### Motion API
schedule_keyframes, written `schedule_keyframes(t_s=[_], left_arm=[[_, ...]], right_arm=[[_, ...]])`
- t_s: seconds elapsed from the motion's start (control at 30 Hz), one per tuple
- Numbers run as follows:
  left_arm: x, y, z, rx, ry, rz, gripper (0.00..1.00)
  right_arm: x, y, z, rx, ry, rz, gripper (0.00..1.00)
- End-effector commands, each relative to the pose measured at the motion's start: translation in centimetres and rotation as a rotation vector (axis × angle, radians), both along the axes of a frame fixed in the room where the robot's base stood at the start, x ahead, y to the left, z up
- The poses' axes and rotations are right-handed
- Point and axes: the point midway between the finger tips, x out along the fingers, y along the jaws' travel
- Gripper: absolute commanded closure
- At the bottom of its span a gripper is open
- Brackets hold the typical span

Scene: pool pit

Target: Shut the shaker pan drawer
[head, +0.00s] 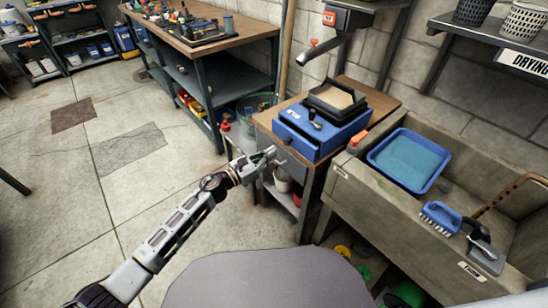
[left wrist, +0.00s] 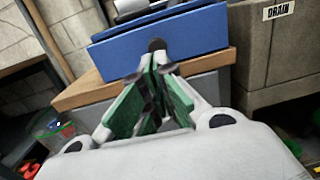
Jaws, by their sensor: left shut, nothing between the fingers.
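The blue shaker (head: 345,125) stands on a wooden-topped bench, with a black-framed tray of sand-coloured material on top. Its pan drawer (head: 296,140) is the blue front facing my left arm. In the left wrist view the drawer front (left wrist: 190,50) fills the upper middle, with a dark round knob (left wrist: 156,44) on it. How far the drawer stands out is hard to tell. My left gripper (head: 272,153) is shut and empty just in front of the drawer. In the wrist view its green-padded fingertips (left wrist: 155,68) meet just below the knob; contact cannot be told.
The wooden bench top (head: 384,100) edges the shaker closely. A stone sink (head: 350,180) with a blue tray (head: 377,148) and a blue brush (head: 440,217) is at right. A workbench (head: 190,45) stands behind. The floor at left is clear.

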Motion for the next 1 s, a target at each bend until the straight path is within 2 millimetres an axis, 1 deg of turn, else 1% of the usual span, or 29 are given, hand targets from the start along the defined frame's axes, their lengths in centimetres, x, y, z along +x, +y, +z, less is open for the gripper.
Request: schedule_keyframes(t_s=[0.1,0.6,0.8,1.0], left_arm=[[-1.0,1.4,-0.2,0.002,0.002,0.0,1.0],[-4.2,6.1,-0.5,0.003,0.002,-0.001,1.0],[-5.0,7.5,-0.5,0.002,0.001,0.0,1.0],[-5.5,8.1,-0.5,0.001,0.001,-0.001,1.0]], right_arm=[[0.0,-0.1,-0.2,-0.001,0.001,0.0,0.6],[0.0,-0.1,-0.3,-0.001,0.0,0.001,0.6],[0.1,0.0,-0.1,-0.001,-0.002,0.001,0.6],[0.2,0.0,0.0,0.0,-0.004,0.001,0.6]])
